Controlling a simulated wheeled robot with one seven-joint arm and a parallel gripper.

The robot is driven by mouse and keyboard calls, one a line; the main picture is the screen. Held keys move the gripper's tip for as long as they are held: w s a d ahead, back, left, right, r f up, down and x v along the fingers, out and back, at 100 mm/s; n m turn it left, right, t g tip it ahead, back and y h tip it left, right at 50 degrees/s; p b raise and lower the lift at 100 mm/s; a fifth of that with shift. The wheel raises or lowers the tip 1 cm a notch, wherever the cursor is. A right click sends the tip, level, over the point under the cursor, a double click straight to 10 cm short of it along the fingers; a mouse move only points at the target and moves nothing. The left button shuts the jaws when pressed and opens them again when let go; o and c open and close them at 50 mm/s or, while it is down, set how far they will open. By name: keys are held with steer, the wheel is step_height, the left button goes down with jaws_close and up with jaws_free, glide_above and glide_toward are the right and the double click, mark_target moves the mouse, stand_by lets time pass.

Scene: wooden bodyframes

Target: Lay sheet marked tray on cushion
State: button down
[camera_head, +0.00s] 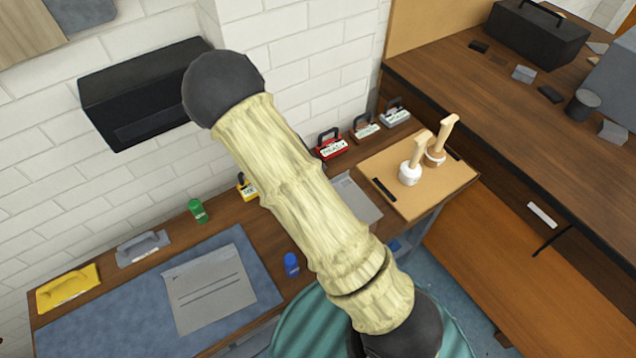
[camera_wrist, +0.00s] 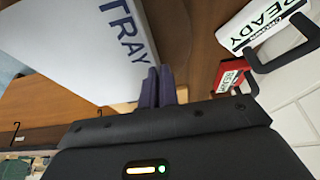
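The sheet marked TRAY (camera_wrist: 85,40) is a pale panel with dark letters, large and close in the wrist view. My gripper (camera_wrist: 158,78) is at its near right edge, with its two dark fingers close together and seemingly shut on that edge; the exact contact is hard to see. In the head view a grey sheet (camera_head: 360,198) beside the cork board is partly covered by my arm, its marking unreadable. My gripper is hidden there. A teal striped rounded thing (camera_head: 292,325), perhaps the cushion, shows below the bench edge, partly behind my arm.
Another grey sheet (camera_head: 208,290) lies on a blue mat (camera_head: 90,335). A red READY block (camera_head: 331,148) and other handled blocks stand along the wall. The cork board (camera_head: 430,195) holds two wooden-handled tools (camera_head: 411,173). A black box (camera_head: 140,95) juts from the wall.

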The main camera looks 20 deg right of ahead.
steer(key=c, duration=2.1)
jaws_free()
steer(key=o, duration=1.1)
steer(key=shift+c, duration=0.2)
steer(key=shift+r+p, duration=2.85)
steer(key=shift+r, duration=0.65)
